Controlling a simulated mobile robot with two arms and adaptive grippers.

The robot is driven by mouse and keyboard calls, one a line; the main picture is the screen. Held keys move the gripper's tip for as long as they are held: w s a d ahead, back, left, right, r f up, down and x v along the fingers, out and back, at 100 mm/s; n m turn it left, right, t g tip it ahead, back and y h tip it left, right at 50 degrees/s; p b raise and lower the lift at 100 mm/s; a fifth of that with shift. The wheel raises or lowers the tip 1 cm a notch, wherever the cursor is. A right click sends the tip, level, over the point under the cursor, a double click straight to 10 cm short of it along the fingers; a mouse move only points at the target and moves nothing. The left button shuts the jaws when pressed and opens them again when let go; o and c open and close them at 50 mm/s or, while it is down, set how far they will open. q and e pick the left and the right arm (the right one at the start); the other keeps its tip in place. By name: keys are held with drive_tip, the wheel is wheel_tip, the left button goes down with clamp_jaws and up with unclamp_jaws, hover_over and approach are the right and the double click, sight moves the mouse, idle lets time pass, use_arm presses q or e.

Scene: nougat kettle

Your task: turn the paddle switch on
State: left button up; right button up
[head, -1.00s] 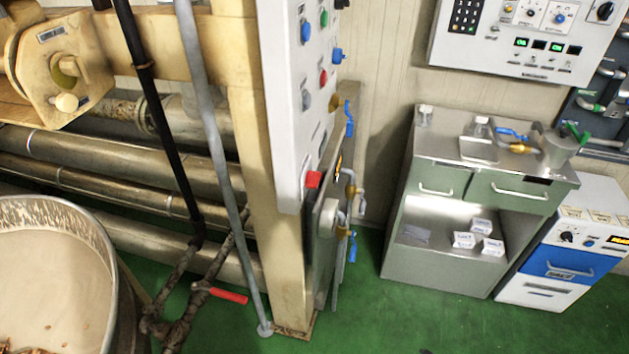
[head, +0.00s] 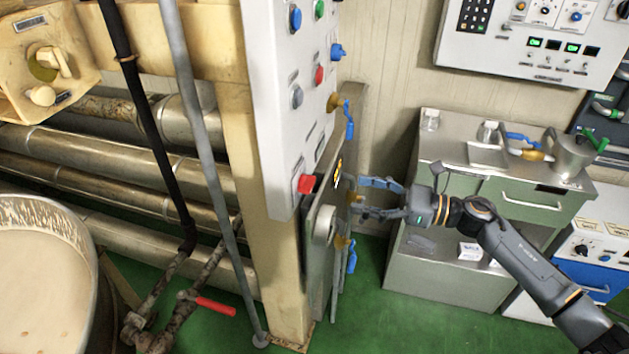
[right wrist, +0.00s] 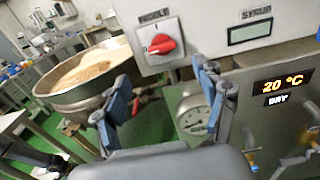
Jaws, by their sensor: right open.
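The paddle switch is a red rotary knob on a white square plate. It shows in the right wrist view (right wrist: 161,45) under a label reading PADDLE, and in the head view (head: 306,184) at the lower end of the white control panel. Its red handle looks slightly tilted from level in the wrist view. My right gripper (head: 368,197) is open and empty, to the right of the panel. In the right wrist view its fingers (right wrist: 162,88) spread below the switch on either side, apart from it. My left gripper is not in view.
A round gauge (right wrist: 194,117) and a lit 20 °C display (right wrist: 283,83) sit beside and below the switch. A kettle of pale mix (head: 45,275) stands at left. Blue-handled valves (head: 349,125) stick out near my right gripper. A steel cabinet (head: 440,270) stands behind my arm.

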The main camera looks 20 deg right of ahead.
sight(313, 184)
drive_tip(key=p+x, duration=0.3)
drive_tip(key=x, duration=0.6)
drive_tip(key=shift+w+a+r, duration=0.15)
drive_tip(key=shift+w+a, duration=0.1)
drive_tip(key=shift+w, duration=0.1)
drive_tip(key=shift+w+a, duration=0.25)
drive_tip(key=shift+a, duration=0.2)
drive_tip(key=shift+f, duration=0.2)
drive_tip(key=c, duration=1.2)
